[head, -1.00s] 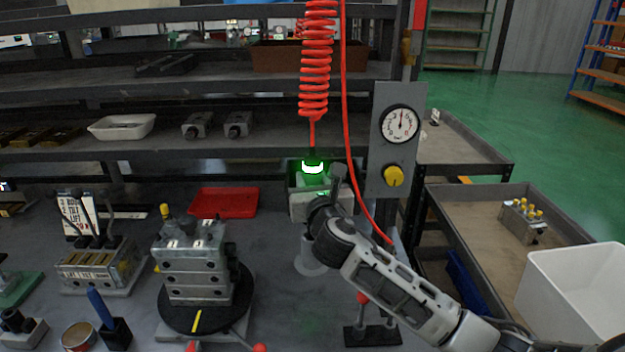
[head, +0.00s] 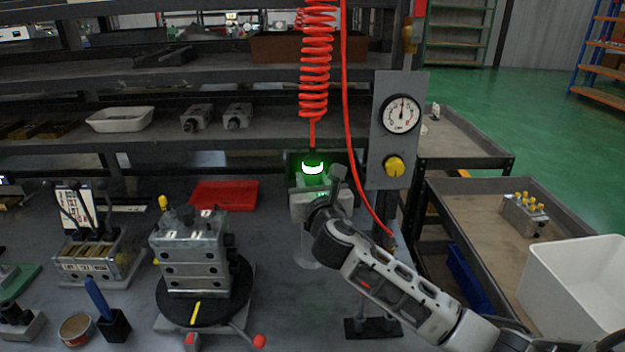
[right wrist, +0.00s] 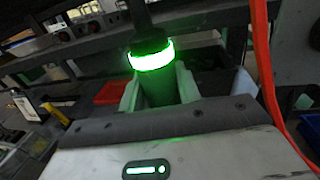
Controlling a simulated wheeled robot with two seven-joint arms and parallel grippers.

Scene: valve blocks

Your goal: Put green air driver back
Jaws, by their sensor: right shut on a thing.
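The green air driver (head: 312,168) hangs upright below the red coiled hose, with a lit green ring near its top. My right gripper (head: 318,184) is shut on the driver. The right wrist view shows the driver's dark green body (right wrist: 156,88) between the pale fingers (right wrist: 160,92), its ring glowing above them. The driver's lower end is hidden behind my gripper and wrist. A pale cylindrical holder (head: 308,252) stands on the bench below my gripper, partly hidden by my arm. My left gripper is not in view.
A valve block (head: 192,260) sits on a round black turntable left of my arm. A gauge panel (head: 397,130) stands close on the right, with a red hose (head: 352,150) beside it. A red tray (head: 224,195) lies behind. A white bin (head: 580,285) is at far right.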

